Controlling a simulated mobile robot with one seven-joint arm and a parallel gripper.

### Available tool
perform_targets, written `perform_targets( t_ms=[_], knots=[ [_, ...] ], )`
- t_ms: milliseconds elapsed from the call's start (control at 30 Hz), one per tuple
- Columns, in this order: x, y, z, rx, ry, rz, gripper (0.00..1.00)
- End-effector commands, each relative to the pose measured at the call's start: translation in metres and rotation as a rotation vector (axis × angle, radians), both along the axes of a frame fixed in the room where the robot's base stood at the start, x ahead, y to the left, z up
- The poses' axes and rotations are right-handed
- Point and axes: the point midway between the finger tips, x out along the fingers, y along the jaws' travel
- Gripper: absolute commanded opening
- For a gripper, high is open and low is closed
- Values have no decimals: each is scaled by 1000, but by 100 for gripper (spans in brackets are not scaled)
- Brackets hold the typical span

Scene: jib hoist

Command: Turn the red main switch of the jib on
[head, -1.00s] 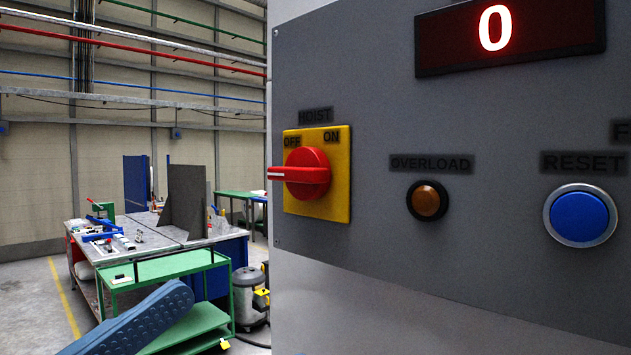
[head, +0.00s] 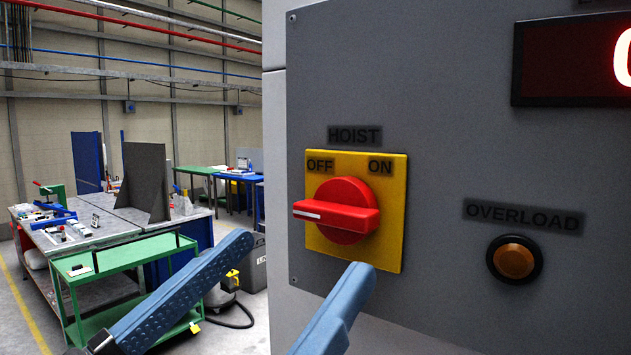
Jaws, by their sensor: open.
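The red main switch (head: 340,212) is a rotary knob on a yellow plate (head: 390,240) labelled HOIST, on the grey panel of the jib. OFF is marked at upper left and ON at upper right. The knob's handle lies horizontal, its white mark pointing left, on the OFF side. My gripper (head: 306,256) shows as two blue ridged fingers coming up from the bottom. They are wide apart, with nothing between them. The left fingertip is left of and below the knob, the right one just below the plate. Neither appears to touch the knob.
The grey panel (head: 440,110) also carries an amber OVERLOAD lamp (head: 515,260) and a dark display (head: 575,65) with red lighting, cut off at right. A green trolley (head: 130,262) and a workbench (head: 115,228) stand farther back at left.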

Motion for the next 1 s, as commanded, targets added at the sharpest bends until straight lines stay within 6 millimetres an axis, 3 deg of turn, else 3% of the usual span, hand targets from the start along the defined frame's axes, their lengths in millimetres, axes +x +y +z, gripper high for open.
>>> perform_targets(
  t_ms=[33, 300, 667, 1000],
  knots=[
    [8, -7, 10, 0, 3, -6, 100],
    [34, -25, 19, 0, 1, -3, 100],
    [39, -28, 19, 1, -1, 0, 100],
    [38, -28, 19, 1, -1, 0, 42]
  ],
)
